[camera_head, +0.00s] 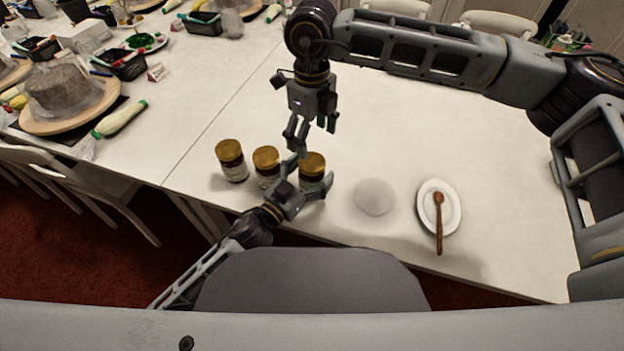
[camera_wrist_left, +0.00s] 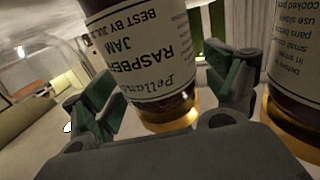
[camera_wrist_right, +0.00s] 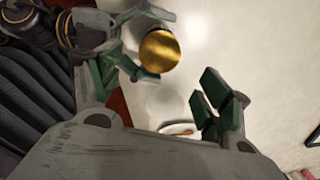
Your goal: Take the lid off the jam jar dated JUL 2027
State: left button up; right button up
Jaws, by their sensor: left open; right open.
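Three jars with gold lids stand in a row: a left jar (camera_head: 233,172), a middle jar (camera_head: 262,181) and a right jar (camera_head: 307,184). My left gripper (camera_head: 308,182) is open around the right jar. In the left wrist view a jar (camera_wrist_left: 150,55) appears inverted between the open fingers; its label reads "RASPBERRY JAM" and "BEST BY JUL", with the year unreadable. A neighbouring jar (camera_wrist_left: 298,75) shows at the right edge. My right gripper (camera_head: 298,140) is open above and behind the right jar.
A pale round disc (camera_head: 374,197) lies right of the jars. Further right is a white plate (camera_head: 427,213) with a wooden spoon (camera_head: 439,225). The table behind them is clear.

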pick_arm(q)
jog(key=c, duration=1.9)
grip_shut()
pick_arm(e)
jog(key=shift+s+a+f, duration=0.1)
jog(key=shift+s+f, duration=0.2)
jog(key=shift+f, duration=0.4)
jog(key=shift+s+a+f+g, duration=0.15)
jog(key=shift+s+f+g, duration=0.1)
jog(key=shift+g, duration=0.05)
jog(key=shift+s+a+y, duration=0.15)
jog(key=shift+a+y, duration=0.15)
jog(key=shift+a, duration=0.15)
jog(key=shift+a+r+m, duration=0.1)
jog(key=shift+r+m, duration=0.1)
jog(key=shift+m, duration=0.1)
jog(key=shift+w+r+m, duration=0.3)
jog(key=shift+r+m, duration=0.1)
jog(key=shift+m, duration=0.6)
jog(key=m, duration=0.3)
jog(key=shift+w+d+r, duration=0.25)
jog(key=shift+r, duration=0.15)
jog(key=m, duration=0.4)
jog(key=shift+w+d+m, duration=0.15)
jog(key=shift+d+m, duration=0.15)
jog(key=shift+d, duration=0.1)
jog(key=shift+d+m, duration=0.15)
jog(key=shift+m, duration=1.45)
